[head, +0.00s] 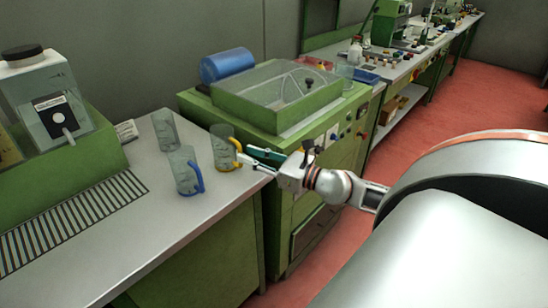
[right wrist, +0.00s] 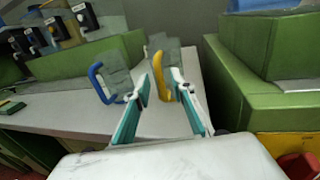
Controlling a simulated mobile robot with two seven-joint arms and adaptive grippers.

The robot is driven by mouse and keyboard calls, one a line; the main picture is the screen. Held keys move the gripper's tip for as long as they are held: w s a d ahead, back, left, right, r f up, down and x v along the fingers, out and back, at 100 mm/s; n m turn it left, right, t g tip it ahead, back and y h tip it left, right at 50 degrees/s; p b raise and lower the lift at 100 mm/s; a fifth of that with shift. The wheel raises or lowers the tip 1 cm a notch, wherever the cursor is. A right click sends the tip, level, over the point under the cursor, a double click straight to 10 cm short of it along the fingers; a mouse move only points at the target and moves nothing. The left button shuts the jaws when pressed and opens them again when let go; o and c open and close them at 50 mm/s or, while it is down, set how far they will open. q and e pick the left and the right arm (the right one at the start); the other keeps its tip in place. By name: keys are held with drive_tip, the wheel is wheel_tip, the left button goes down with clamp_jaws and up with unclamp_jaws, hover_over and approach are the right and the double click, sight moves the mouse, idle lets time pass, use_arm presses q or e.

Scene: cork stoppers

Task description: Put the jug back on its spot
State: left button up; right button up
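Three see-through jugs stand upright on the grey counter (head: 120,222). One has a yellow handle (head: 237,148), one a blue handle (head: 197,178), and the third jug (head: 165,130) stands behind with no handle showing. My right gripper (head: 250,158) is at the yellow-handled jug, on its handle side. In the right wrist view its fingers (right wrist: 165,80) are apart, with the yellow handle (right wrist: 159,67) in line between the tips; I cannot tell whether they touch it. The blue handle (right wrist: 101,84) is left of them. No marked spot is clear. My left gripper is out of view.
A slotted grate (head: 70,222) and a green machine with a clear tank (head: 50,95) take up the counter's left. The counter's front is bare.

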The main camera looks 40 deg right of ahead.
drive_tip(key=s+d+f+m+h+b, duration=0.3)
drive_tip(key=s+d+f+m, duration=0.25)
drive_tip(key=s, duration=0.45)
drive_tip(key=s+a+f+m+g+h, duration=0.1)
drive_tip(key=s+f+m+g+h, duration=0.15)
drive_tip(key=f+m, duration=0.6)
drive_tip(key=s+a+f+m+g+h, duration=0.15)
drive_tip(key=s+f+m, duration=0.25)
drive_tip(key=f+m, duration=0.45)
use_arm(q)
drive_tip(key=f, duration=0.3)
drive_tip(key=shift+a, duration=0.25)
use_arm(e)
drive_tip(key=s+a+f+m+y, duration=0.1)
drive_tip(key=a+f+m, duration=0.3)
drive_tip(key=a, duration=0.4)
drive_tip(key=s+a+f+m+g+y, duration=0.1)
drive_tip(key=s+a+f+m, duration=0.1)
drive_tip(key=a, duration=0.5)
drive_tip(key=s+a+f+m+g+y, duration=0.1)
drive_tip(key=a+f+m+y, duration=0.1)
drive_tip(key=a+f+m, duration=0.3)
drive_tip(key=a+m, duration=0.1)
drive_tip(key=a, duration=0.2)
drive_tip(key=shift+s+a+f, duration=0.15)
drive_tip(key=shift+a+f, duration=0.15)
drive_tip(key=shift+a, duration=0.05)
